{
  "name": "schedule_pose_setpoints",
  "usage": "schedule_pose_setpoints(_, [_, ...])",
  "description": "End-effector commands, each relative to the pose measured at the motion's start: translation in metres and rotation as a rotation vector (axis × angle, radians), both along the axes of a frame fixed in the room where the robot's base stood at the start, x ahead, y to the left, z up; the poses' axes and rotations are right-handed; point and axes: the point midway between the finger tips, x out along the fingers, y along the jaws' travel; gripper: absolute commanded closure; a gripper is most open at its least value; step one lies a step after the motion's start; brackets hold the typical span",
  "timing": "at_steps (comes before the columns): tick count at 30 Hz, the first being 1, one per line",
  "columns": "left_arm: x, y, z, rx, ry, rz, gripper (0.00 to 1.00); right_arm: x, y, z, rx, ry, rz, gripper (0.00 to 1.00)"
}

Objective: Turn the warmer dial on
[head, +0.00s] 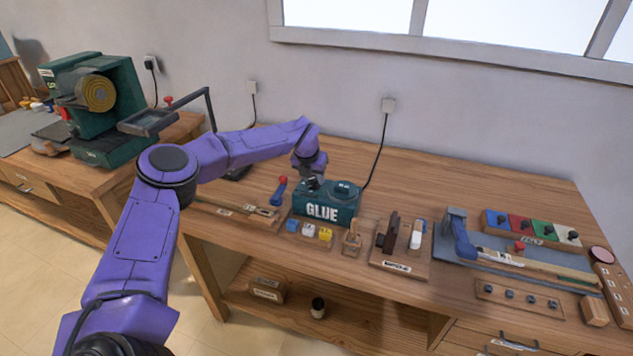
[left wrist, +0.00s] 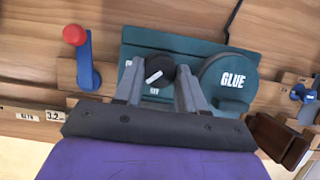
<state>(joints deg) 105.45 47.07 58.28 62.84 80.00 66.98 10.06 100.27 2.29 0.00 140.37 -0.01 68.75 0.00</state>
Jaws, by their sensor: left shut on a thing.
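The glue warmer (head: 345,212) is a teal box marked GLUE on the workbench. It also fills the upper middle of the left wrist view, with a round GLUE lid (left wrist: 228,82) to the right of its dial. The warmer dial (left wrist: 160,68) is a round black knob with a white pointer mark slanting toward the lower left. A small label below it is too small to read surely. My left gripper (left wrist: 159,76) has a finger on each side of the dial and is shut on it. In the head view, my left gripper (head: 313,180) reaches down onto the warmer's left part. My right gripper is not in view.
A blue lever with a red knob (head: 279,190) stands just left of the warmer. Small coloured blocks (head: 309,230) sit in front. Wooden holders with tools (head: 400,245) stand to the right. A green machine (head: 100,100) is on the left bench. The bench behind the warmer is mostly clear.

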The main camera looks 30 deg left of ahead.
Motion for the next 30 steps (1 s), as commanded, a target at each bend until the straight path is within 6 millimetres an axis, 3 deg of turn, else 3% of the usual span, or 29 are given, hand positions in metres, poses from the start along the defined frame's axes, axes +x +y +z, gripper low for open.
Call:
schedule_pose_setpoints(18, [0.003,0.007,0.004,0.003,-0.016,-0.55,0.91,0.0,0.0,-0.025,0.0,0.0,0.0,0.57])
schedule_pose_setpoints(30, [0.004,0.009,0.006,0.007,-0.015,-0.756,0.91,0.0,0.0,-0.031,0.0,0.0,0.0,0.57])
